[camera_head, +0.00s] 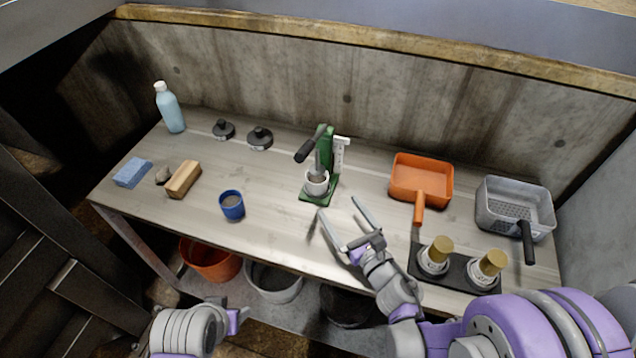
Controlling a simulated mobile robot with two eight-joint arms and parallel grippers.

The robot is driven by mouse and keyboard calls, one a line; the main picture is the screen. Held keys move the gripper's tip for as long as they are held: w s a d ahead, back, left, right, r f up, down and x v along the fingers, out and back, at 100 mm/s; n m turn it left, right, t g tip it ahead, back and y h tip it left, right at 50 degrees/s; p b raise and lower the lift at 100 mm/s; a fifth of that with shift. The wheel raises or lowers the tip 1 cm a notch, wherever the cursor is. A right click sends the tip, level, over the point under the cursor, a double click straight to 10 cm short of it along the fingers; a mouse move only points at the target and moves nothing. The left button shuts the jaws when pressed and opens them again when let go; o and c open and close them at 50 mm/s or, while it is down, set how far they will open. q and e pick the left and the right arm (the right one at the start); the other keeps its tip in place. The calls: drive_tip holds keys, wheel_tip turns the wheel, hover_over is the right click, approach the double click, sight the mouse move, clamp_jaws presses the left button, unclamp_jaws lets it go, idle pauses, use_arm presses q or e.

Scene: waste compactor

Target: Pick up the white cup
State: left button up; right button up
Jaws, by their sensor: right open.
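The white cup (317,185) sits upright on the base of a small green press (325,160), under its head, near the middle of the table. Its content looks dark or grey at the top. My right gripper (339,206) is open and empty. Its two fingers point up the picture towards the press, just in front and to the right of the cup, apart from it. My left gripper (237,318) shows only in part at the bottom, below the table's front edge; its fingers cannot be made out.
A blue cup (232,208) stands to the left, with a wooden block (184,180), blue sponge (132,172) and bottle (170,110) beyond. An orange pan (420,183), grey basket (514,209) and black tray (455,276) with two containers are to the right. Buckets (211,262) stand below.

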sight(323, 185)
drive_tip(key=p+x, duration=0.1)
drive_tip(key=x, duration=0.8)
drive_tip(key=shift+w+a+r, duration=0.15)
drive_tip(key=shift+w+a, duration=0.15)
drive_tip(key=shift+a, duration=0.05)
drive_tip(key=shift+s, duration=0.1)
drive_tip(key=c, duration=1.4)
drive_tip(key=shift+r, duration=0.1)
